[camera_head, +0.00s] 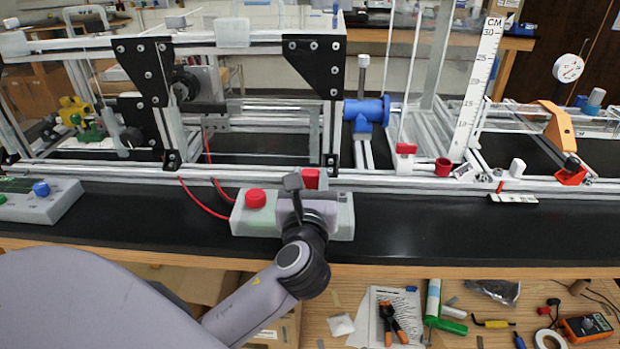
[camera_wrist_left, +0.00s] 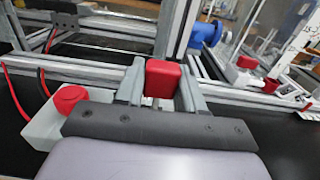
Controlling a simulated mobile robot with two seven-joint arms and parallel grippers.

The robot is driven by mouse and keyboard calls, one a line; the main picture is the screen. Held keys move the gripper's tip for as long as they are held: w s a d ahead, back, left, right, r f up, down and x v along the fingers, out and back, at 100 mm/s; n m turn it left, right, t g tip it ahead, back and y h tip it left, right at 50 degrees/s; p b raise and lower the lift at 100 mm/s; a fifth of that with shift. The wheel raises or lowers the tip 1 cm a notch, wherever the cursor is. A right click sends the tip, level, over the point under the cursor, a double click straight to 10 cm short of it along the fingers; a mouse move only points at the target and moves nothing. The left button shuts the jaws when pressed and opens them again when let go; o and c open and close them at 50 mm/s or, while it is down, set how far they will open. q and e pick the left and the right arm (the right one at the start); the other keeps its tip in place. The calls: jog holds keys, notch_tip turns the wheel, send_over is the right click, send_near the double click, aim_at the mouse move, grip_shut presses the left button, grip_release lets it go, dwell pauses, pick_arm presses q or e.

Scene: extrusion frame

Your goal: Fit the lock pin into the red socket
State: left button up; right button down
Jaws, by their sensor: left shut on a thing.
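My left gripper (camera_head: 306,184) is shut on a red block (camera_head: 311,177), above the far side of a grey box. In the left wrist view, the red block (camera_wrist_left: 163,77) sits between the two grey fingers. It appears to be the head of the lock pin; any shaft below it is hidden. A red cup-like socket (camera_head: 443,167) stands on the frame's front rail, to the right of and apart from the gripper. It also shows, small, in the left wrist view (camera_wrist_left: 270,85). My right gripper is not in view.
The grey box (camera_head: 245,220) bears a red button (camera_head: 256,198). A red piece (camera_head: 405,149) with a thin upright rod stands left of the socket, near a white ruler (camera_head: 478,85). The black bench front (camera_head: 450,225) is clear.

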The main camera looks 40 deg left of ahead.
pick_arm(q)
jog(key=shift+f+b, duration=0.3)
jog(key=shift+f, duration=0.4)
jog(key=o, duration=1.1)
jog(key=v, duration=0.7)
jog(key=shift+s, duration=0.1)
